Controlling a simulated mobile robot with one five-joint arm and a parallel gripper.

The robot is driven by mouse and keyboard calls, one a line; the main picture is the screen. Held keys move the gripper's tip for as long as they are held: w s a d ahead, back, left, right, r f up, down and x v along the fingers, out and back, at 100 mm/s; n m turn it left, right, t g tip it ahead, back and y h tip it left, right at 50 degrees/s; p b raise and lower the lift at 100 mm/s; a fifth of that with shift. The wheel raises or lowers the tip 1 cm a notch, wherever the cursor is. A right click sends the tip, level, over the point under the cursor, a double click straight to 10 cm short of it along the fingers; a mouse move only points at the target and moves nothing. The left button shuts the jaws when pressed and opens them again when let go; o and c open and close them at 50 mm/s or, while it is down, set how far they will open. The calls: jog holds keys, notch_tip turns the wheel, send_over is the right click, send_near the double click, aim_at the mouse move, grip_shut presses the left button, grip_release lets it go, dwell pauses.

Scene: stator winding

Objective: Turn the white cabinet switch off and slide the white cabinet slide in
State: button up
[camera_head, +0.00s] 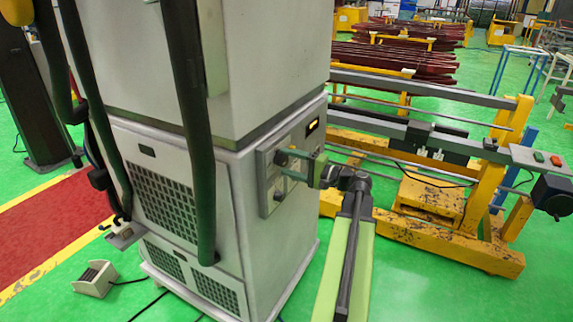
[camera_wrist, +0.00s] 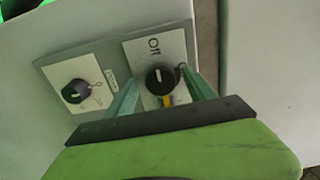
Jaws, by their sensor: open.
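The white cabinet (camera_head: 262,215) stands in the centre of the head view, with a grey switch panel on its right face. In the wrist view, a black rotary switch (camera_wrist: 160,78) sits on a white plate marked "Off". My gripper (camera_wrist: 160,88) is open, its two green fingers on either side of this switch. I cannot tell whether they touch it. In the head view my gripper (camera_head: 284,165) is at the panel and hides part of it. I cannot make out the cabinet's slide.
A second black knob (camera_wrist: 75,91) is left of the switch in the wrist view. A yellow-framed machine (camera_head: 470,245) stands right of the cabinet. A small beige foot pedal (camera_head: 95,279) lies on the floor at lower left. Green floor lies open in front.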

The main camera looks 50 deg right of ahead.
jog(key=v, duration=1.6)
jog(key=shift+s, duration=0.4)
